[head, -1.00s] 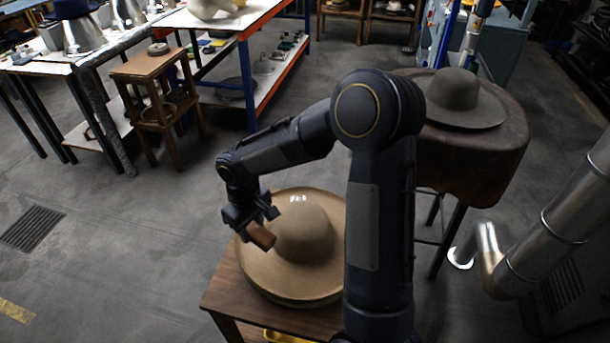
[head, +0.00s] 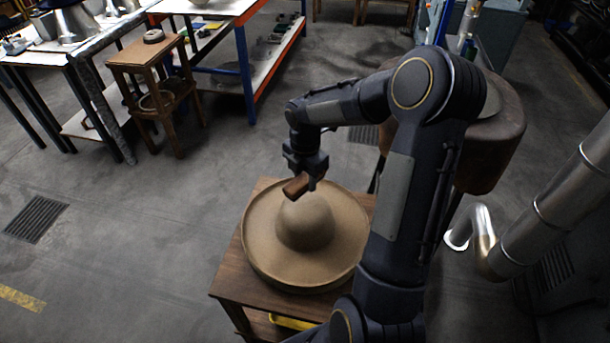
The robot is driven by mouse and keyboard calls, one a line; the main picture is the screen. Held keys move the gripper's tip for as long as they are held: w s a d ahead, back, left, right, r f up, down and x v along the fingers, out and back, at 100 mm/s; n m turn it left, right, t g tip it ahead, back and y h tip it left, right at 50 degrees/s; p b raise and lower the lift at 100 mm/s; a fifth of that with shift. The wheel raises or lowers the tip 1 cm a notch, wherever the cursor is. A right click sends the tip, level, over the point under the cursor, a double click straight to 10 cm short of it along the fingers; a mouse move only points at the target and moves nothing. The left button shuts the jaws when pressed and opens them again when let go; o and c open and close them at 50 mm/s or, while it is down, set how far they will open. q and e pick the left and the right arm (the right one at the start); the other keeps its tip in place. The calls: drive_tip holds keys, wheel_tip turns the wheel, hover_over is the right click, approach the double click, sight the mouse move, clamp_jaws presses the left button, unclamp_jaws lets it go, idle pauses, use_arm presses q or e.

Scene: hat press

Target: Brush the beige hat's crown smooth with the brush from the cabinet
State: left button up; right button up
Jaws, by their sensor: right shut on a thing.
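The beige hat (head: 262,240) lies brim down on a small wooden table (head: 232,281), its round crown (head: 305,222) facing up. My right gripper (head: 306,178) is shut on the brown wooden brush (head: 297,187). The brush is at the far side of the crown, over the far brim. I cannot tell whether it touches the felt. My right arm crosses in front of the right part of the table. My left gripper is not in view.
A dark padded stand (head: 490,150) is behind my right arm, its hat mostly hidden. A wooden stool (head: 150,75) and workbenches stand at the back left. A shiny metal duct (head: 550,215) rises at the right. The floor left of the table is clear.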

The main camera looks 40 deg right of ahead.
drive_tip(key=b, duration=0.6)
hover_over(310, 203)
drive_tip(key=a, duration=0.2)
wheel_tip(310, 203, down, 7)
drive_tip(key=shift+s+f, duration=0.1)
drive_tip(key=shift+f, duration=0.05)
drive_tip(key=shift+f+b, duration=0.25)
drive_tip(key=shift+b, duration=0.1)
drive_tip(key=shift+f+b, duration=0.4)
drive_tip(key=shift+f, duration=0.2)
idle(0.3)
drive_tip(key=shift+s+a, duration=0.15)
drive_tip(key=shift+a, duration=0.9)
drive_tip(key=shift+w+d+p, duration=0.15)
drive_tip(key=shift+d+p, duration=0.25)
drive_tip(key=shift+d, duration=0.7)
drive_tip(key=shift+w+d+p, duration=0.15)
drive_tip(key=shift+d+p, duration=0.2)
drive_tip(key=shift+d, duration=0.75)
drive_tip(key=shift+f, duration=0.1)
